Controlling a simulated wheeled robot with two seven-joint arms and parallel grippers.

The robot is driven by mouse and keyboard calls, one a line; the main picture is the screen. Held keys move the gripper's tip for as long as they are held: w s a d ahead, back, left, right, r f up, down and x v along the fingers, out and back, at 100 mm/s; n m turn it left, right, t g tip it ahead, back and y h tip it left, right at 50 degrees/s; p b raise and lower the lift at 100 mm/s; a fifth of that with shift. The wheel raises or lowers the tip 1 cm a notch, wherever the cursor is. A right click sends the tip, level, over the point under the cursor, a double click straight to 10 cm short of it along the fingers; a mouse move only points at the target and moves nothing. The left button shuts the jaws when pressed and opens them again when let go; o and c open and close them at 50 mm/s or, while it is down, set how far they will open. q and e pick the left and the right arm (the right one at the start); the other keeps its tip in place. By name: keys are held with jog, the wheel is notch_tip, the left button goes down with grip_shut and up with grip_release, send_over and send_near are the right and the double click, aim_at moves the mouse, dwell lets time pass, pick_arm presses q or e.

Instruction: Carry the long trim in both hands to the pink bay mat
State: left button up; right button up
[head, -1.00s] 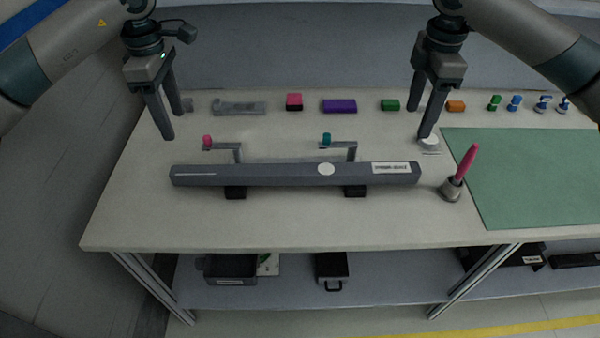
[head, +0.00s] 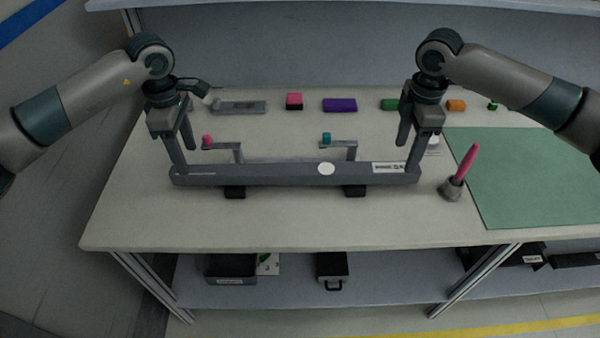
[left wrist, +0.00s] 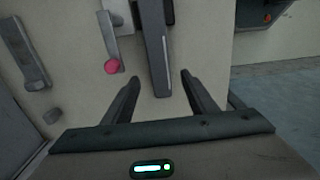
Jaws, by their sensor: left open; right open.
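The long trim (head: 270,174) is a dark grey bar lying across two black supports (head: 235,192) on the table, with a white disc and a label on it. My left gripper (head: 186,158) is open at its left end. In the left wrist view the end of the trim (left wrist: 158,60) shows ahead, between the lines of the open fingers (left wrist: 158,85). My right gripper (head: 408,156) is open at its right end, by the label. I cannot tell whether any finger touches the trim. No pink mat shows; a green mat (head: 530,175) lies at the right.
Two clamp arms, with a pink knob (head: 207,139) and a teal knob (head: 327,138), stand behind the trim. Several coloured blocks line the back. The table front is clear.

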aim_at(192, 169)
pick_arm(q)
notch_tip(192, 169, down, 7)
jog(key=shift+r, duration=0.15)
pick_arm(e)
notch_tip(192, 169, down, 7)
jog(key=shift+r, duration=0.15)
pick_arm(q)
jog(key=c, duration=1.2)
pick_arm(e)
jog(key=c, duration=1.2)
pick_arm(q)
grip_shut()
pick_arm(e)
grip_shut()
